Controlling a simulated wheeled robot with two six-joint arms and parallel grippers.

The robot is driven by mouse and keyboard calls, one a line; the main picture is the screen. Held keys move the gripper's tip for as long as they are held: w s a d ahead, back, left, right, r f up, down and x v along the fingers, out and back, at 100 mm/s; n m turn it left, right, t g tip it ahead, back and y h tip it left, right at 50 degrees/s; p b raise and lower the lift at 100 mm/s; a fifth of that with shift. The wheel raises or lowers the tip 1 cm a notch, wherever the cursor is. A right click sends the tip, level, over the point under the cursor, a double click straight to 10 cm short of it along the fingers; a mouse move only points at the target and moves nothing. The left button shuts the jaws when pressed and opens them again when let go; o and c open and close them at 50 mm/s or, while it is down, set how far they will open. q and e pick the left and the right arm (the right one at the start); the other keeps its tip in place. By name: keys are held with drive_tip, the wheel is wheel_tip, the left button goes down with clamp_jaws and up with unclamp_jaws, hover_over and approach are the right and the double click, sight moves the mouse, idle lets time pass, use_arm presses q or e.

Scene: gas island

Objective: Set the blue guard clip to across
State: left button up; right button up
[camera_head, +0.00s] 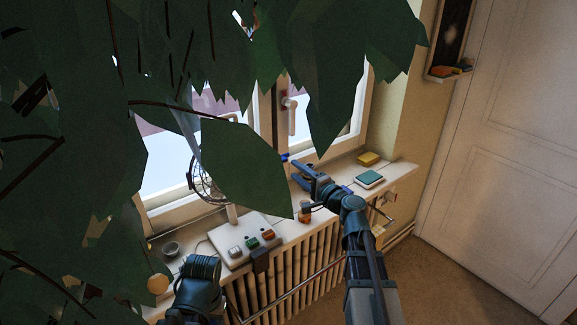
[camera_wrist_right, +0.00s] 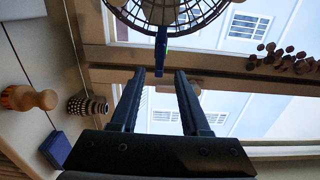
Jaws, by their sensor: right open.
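The blue guard clip (camera_wrist_right: 161,48) shows in the right wrist view as an upright narrow blue bar at the window frame, below the fan cage. In the head view a small blue piece (camera_head: 285,157) shows at the window's lower frame, just past my right gripper. My right gripper (camera_wrist_right: 160,73) is open, with its two fingers either side of the line to the clip and the clip beyond the tips. No contact is visible. In the head view this gripper (camera_head: 297,172) reaches over the sill toward the window.
Large leaves cover the upper left of the head view. A wire fan (camera_head: 203,183), a switch panel (camera_head: 257,253), a teal-topped box (camera_head: 369,179) and a yellow block (camera_head: 369,158) are on the sill. A radiator (camera_head: 300,262) stands below. Open floor lies right, before the door (camera_head: 515,150).

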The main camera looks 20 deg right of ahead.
drive_tip(key=v, duration=0.7)
idle(0.3)
drive_tip(key=s+a+f+n+g+y, duration=0.1)
drive_tip(key=s+a+f+n+g, duration=0.25)
drive_tip(key=a, duration=0.35)
drive_tip(key=s+a+f+n+g+y, duration=0.1)
drive_tip(key=s+a+f+n+g, duration=0.1)
drive_tip(key=a+f+n+g, duration=0.4)
drive_tip(key=s+a+f+n+g, duration=0.15)
drive_tip(key=a+f, duration=0.25)
drive_tip(key=a, duration=0.4)
drive_tip(key=s+f+n+g+h, duration=0.3)
drive_tip(key=s+f+h, duration=0.1)
drive_tip(key=s, duration=0.3)
drive_tip(key=s+a+f+n+g+h, duration=0.1)
drive_tip(key=s+f+n+g+h, duration=0.2)
drive_tip(key=s, duration=0.5)
drive_tip(key=f+n+h, duration=0.1)
drive_tip(key=h, duration=0.1)
drive_tip(key=shift+a+f+h, duration=0.15)
drive_tip(key=shift+a+h, duration=0.05)
drive_tip(key=shift+h, duration=0.1)
